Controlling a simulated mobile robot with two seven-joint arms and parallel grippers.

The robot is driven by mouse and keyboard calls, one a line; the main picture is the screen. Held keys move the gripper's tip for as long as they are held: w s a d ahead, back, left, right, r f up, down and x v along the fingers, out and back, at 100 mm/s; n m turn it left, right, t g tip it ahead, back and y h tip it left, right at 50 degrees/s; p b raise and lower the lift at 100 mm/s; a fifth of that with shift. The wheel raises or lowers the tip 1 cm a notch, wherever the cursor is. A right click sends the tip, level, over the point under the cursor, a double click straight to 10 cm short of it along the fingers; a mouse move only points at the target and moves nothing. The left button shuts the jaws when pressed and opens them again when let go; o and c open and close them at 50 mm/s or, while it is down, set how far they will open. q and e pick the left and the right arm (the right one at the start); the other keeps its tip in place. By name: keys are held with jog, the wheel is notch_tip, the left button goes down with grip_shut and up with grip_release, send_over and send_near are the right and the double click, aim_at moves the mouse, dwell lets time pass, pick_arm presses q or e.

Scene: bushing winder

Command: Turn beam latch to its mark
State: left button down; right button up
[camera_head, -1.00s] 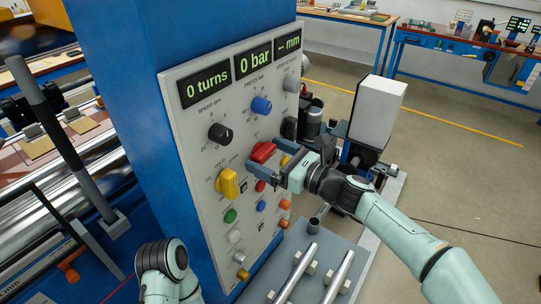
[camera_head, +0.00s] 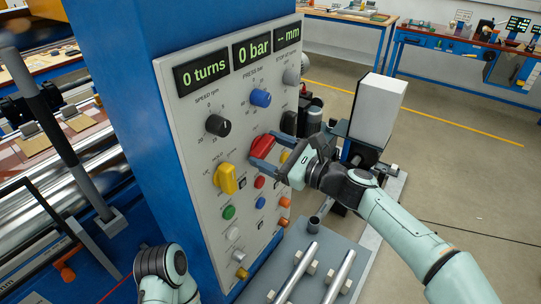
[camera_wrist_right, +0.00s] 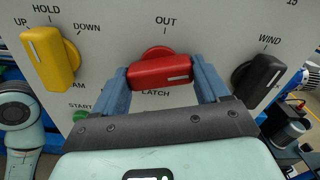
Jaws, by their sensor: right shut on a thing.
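The red latch knob (camera_head: 262,146) is on the grey control panel (camera_head: 200,125), right of the yellow beam knob (camera_head: 226,180). In the right wrist view the red knob (camera_wrist_right: 160,72) lies nearly level below the word OUT, its white line at its right end. LATCH is printed below it, partly hidden by my gripper. My right gripper (camera_wrist_right: 163,78) has one finger at each end of the red knob and is shut on it; in the head view the gripper (camera_head: 265,149) reaches in from the right. My left gripper is out of view.
The yellow knob (camera_wrist_right: 47,57) and a black WIND knob (camera_wrist_right: 258,80) flank the red knob closely. Small coloured buttons sit below, including a green one (camera_head: 228,212). A black speed knob (camera_head: 218,125) and blue press knob (camera_head: 260,97) are above. The displays read 0 turns and 0 bar.

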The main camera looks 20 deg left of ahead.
jog(key=n+b, duration=0.2)
jog(key=n, duration=0.2)
jog(key=shift+n+b, duration=0.3)
jog(key=shift+b, duration=0.1)
jog(key=shift+n+b, duration=0.3)
jog(key=shift+n, duration=0.2)
jog(key=n+b, duration=0.2)
jog(key=n, duration=0.2)
jog(key=shift+b, duration=0.35)
pick_arm(q)
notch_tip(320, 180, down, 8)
jog(key=b, duration=0.2)
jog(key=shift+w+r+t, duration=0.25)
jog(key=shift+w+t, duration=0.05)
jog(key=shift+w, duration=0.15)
pick_arm(e)
jog(key=n, duration=0.4)
jog(key=shift+n, duration=0.3)
jog(key=shift+r, duration=0.1)
